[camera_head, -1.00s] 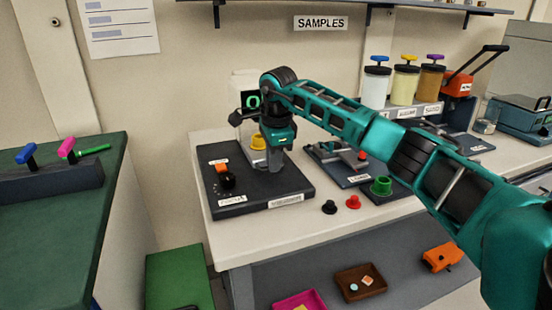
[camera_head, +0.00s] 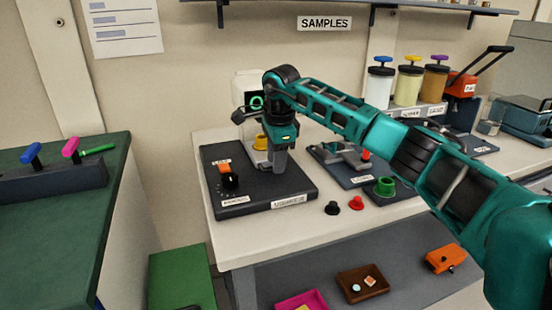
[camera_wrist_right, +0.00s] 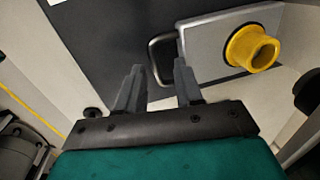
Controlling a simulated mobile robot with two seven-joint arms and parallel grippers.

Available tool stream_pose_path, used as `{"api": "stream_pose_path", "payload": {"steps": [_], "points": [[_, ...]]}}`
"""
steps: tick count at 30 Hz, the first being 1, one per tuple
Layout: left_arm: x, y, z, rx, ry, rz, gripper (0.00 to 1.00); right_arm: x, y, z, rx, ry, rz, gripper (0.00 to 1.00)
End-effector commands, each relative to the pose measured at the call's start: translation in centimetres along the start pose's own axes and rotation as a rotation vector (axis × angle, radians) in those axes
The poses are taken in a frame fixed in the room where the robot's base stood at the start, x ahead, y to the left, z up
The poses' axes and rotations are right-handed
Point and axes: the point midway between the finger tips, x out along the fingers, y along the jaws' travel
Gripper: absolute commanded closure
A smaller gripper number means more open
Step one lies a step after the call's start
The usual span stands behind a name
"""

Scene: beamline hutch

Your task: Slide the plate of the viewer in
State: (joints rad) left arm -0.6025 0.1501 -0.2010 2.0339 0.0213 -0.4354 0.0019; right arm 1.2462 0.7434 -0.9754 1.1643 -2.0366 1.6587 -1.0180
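The viewer stands on the bench, with a dark base (camera_head: 250,190), a white body and a green ring on a dark screen (camera_head: 256,102). Its yellow cup (camera_head: 260,142) shows just left of my right gripper (camera_head: 279,166). In the right wrist view, the grey plate (camera_wrist_right: 205,45) carries the yellow cup (camera_wrist_right: 253,48), and a dark loop handle (camera_wrist_right: 153,56) sticks out of its left side. My right gripper (camera_wrist_right: 158,82) is open, its fingers either side of the handle's near end. I cannot tell whether they touch it. My left gripper is not in view.
The base carries an orange block (camera_head: 224,168) and a black knob (camera_head: 230,181). To the right are a black piece (camera_head: 332,208), a red piece (camera_head: 356,203), a green cup (camera_head: 384,187) and another dark device (camera_head: 350,165). Lidded jars (camera_head: 407,82) stand farther back.

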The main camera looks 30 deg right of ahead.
Motion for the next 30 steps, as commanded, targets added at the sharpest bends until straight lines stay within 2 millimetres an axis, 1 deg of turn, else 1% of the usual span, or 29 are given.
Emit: {"api": "stream_pose_path", "payload": {"steps": [5,6,12,16,21,30], "points": [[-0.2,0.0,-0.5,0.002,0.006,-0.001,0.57,-3.3,-0.1,0.0,0.001,-0.001,-0.006,0.64],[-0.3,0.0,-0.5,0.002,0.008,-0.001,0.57,-4.2,-0.2,0.0,0.001,-0.001,-0.007,0.64],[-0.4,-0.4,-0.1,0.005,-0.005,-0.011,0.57,-8.7,-0.1,0.0,0.000,-0.001,-0.006,0.64],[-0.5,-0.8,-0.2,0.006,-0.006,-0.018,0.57,-10.8,-0.1,0.0,0.000,0.000,-0.005,0.64],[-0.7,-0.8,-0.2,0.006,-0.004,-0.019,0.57,-12.3,0.0,0.0,0.000,0.000,-0.003,0.64],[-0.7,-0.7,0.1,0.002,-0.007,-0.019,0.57,-12.5,0.0,0.0,-0.001,0.000,-0.002,0.64]]}}
